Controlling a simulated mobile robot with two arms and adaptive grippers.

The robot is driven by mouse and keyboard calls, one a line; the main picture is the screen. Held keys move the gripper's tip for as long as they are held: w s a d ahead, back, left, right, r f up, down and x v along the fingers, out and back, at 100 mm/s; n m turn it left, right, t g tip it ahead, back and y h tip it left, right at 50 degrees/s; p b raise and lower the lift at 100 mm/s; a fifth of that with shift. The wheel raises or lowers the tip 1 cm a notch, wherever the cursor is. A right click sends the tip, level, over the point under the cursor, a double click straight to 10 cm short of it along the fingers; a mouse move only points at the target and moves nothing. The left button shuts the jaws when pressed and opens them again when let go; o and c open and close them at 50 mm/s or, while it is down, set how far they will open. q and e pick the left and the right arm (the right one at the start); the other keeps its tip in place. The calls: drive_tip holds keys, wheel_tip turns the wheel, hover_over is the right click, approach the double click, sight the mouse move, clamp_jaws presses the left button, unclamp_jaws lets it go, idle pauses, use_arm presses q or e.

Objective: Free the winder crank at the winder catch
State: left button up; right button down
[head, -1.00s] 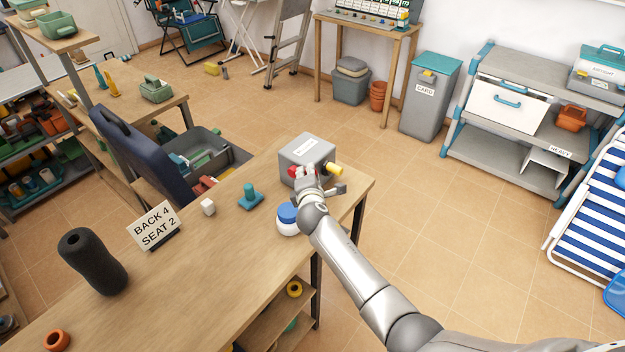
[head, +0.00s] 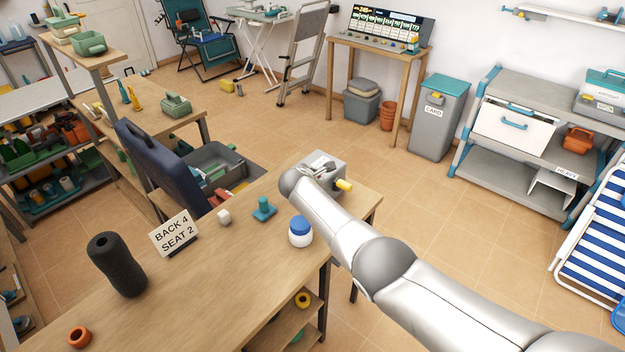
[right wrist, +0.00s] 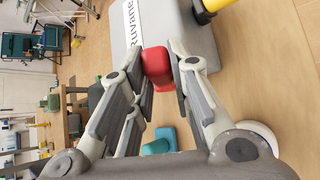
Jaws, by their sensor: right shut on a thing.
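The winder is a grey box (head: 328,162) with a white label, at the far right end of the wooden bench. A yellow handle (head: 344,185), apparently the crank grip, sticks out from its near right side and also shows at the top of the right wrist view (right wrist: 213,5). In that view a red block (right wrist: 157,66), apparently the catch, sits at the box's edge. My right gripper (right wrist: 165,70) is shut on the red block, one finger on each side. In the head view my right arm hides the red block. My left gripper is in neither current view.
A navy chair back (head: 157,170) adjoins the far edge.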

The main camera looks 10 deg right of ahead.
drive_tip(key=shift+a, duration=0.1)
idle(0.5)
drive_tip(key=c, duration=1.3)
unclamp_jaws()
drive_tip(key=shift+w, duration=0.1)
drive_tip(key=shift+a+r, duration=0.1)
drive_tip(key=shift+v, duration=5.95)
